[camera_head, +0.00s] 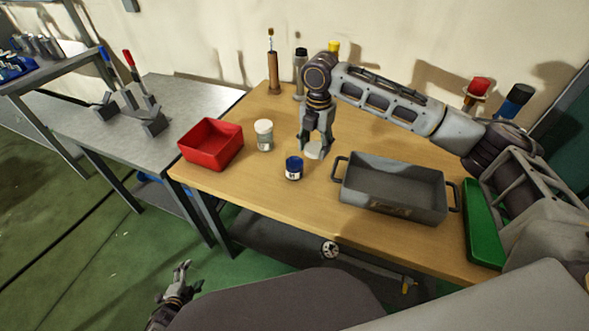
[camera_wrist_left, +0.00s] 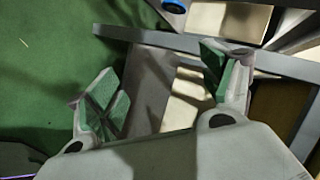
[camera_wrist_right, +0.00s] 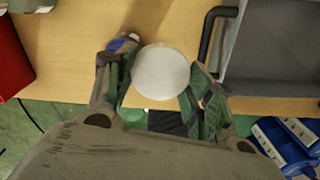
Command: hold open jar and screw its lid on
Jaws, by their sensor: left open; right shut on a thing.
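My right gripper (camera_head: 314,146) is over the middle of the table, pointing down, with its fingers closed on a round white object (camera_head: 314,151). From above it shows as a plain white disc (camera_wrist_right: 161,72) between the fingers in the right wrist view; I cannot tell whether it is a lid or a jar. A small dark blue jar (camera_head: 293,168) with a white label stands just in front of it. A white jar (camera_head: 264,135) with a label stands to the left. My left gripper (camera_head: 182,274) is open and empty, off the table's front edge, over the green floor.
A red bin (camera_head: 211,144) stands at the table's left edge. A grey handled tray (camera_head: 394,188) stands to the right, with a green tray (camera_head: 484,224) beyond it. Bottles and a brown cylinder (camera_head: 274,73) line the back. A grey side table (camera_head: 160,112) is left.

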